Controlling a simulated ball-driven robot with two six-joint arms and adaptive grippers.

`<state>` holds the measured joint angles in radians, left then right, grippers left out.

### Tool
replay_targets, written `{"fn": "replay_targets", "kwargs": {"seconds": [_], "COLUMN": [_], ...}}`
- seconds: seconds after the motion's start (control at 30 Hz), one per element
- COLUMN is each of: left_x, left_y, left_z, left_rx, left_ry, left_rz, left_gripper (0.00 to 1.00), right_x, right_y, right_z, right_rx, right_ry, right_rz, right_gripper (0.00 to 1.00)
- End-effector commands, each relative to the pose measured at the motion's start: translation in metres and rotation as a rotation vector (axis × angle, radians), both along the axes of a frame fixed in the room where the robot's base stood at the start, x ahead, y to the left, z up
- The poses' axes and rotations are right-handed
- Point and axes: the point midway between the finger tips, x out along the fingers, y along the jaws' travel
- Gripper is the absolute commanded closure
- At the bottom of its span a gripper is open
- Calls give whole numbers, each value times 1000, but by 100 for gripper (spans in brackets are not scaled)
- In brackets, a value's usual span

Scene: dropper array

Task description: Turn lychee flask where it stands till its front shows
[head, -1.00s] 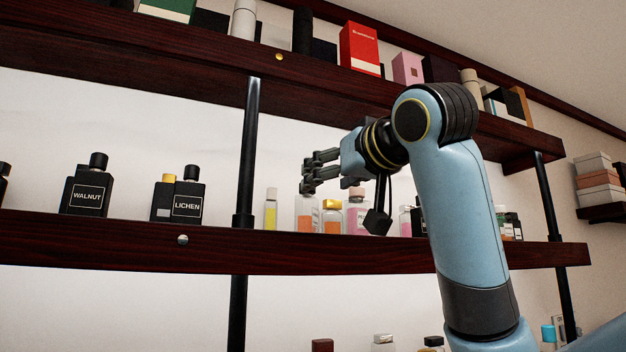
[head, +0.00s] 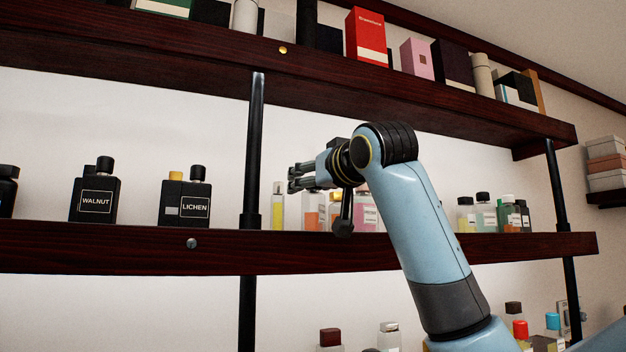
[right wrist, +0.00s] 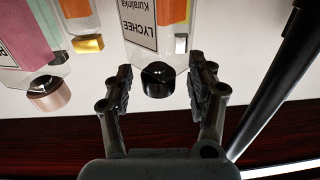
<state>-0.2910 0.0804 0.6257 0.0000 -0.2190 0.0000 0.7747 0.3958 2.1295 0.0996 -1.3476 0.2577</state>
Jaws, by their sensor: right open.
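The lychee flask (right wrist: 150,50) is clear with a black cap (right wrist: 158,78). In the right wrist view its white label, reading LYCHEE, shows upside down, with an orange part to its right. In the head view the flask (head: 312,212) shows an orange patch on the middle shelf, its top hidden behind my right gripper, and I can read no label there. My right gripper (head: 293,179) is open. In the right wrist view its fingers (right wrist: 160,92) are on either side of the black cap, with gaps showing. My left gripper is not in view.
A slim yellow flask (head: 278,208) stands left of the lychee flask. A gold-capped flask (right wrist: 88,43) and a copper-capped pink flask (right wrist: 48,92) stand close on its other side. A black post (head: 253,160) and the upper shelf (head: 380,110) bound the space.

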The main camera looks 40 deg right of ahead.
Motion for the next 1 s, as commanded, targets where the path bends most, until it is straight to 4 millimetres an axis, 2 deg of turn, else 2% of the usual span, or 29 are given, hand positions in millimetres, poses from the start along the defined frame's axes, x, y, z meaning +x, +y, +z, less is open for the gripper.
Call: {"fn": "replay_targets", "kwargs": {"seconds": [0.13, 0.3, 0.57, 0.7, 0.9, 1.0], "left_x": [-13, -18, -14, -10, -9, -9], "left_y": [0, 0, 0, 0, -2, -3], "left_z": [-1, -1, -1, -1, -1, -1], "left_rx": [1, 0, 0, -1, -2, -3], "left_ry": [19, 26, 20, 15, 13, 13], "left_rz": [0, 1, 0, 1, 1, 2], "left_gripper": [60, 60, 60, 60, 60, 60], "right_x": [0, 0, 0, 0, 2, 1], "right_y": [0, 0, 0, 1, 3, 0], "right_z": [0, 0, 0, 0, 0, 0], "right_rx": [0, 0, 0, 2, 7, -1], "right_ry": [0, 0, 1, 0, 1, 1], "right_rz": [0, 0, 0, -13, -169, -175], "right_gripper": [45, 67, 100, 100, 100, 100]}}
